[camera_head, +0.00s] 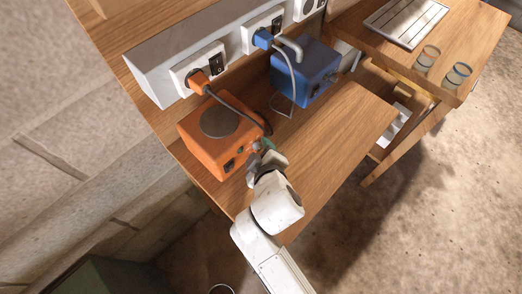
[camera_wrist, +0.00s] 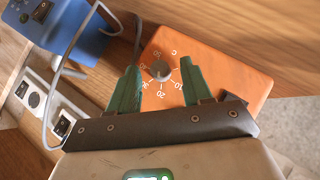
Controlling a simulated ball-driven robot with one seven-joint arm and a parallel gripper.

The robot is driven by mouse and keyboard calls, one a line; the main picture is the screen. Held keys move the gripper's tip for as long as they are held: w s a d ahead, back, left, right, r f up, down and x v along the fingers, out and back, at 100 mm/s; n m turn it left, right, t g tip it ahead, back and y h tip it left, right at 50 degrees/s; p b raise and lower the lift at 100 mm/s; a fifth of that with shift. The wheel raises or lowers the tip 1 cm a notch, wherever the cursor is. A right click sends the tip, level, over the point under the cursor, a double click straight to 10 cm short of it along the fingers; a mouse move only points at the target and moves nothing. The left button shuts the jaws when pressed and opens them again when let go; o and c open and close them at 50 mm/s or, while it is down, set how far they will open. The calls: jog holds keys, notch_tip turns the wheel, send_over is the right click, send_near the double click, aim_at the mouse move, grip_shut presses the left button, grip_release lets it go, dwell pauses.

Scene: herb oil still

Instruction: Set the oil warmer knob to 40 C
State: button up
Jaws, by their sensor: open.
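The oil warmer, an orange box (camera_head: 200,150) with a round grey plate on top, stands on the wooden bench. Its front face (camera_wrist: 225,70) fills the middle of the wrist view. The small grey knob (camera_wrist: 160,71) sits there inside a white number scale. I cannot read clearly where its pointer stands. My gripper (camera_wrist: 159,72) is open, with one green finger on each side of the knob and a visible gap to it in the picture. In the head view my gripper (camera_head: 264,147) is at the warmer's front right, and the knob is not clearly visible there.
A blue box (camera_head: 305,72) with a grey hose stands behind the warmer. A white socket strip (camera_head: 160,72) runs along the back, with an orange plug (camera_head: 198,80) and a blue plug (camera_head: 263,38). Two glasses (camera_head: 428,57) stand on the right table. The bench front right is clear.

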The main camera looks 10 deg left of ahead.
jog(key=shift+c, duration=0.2)
grip_shut()
dwell(0.3)
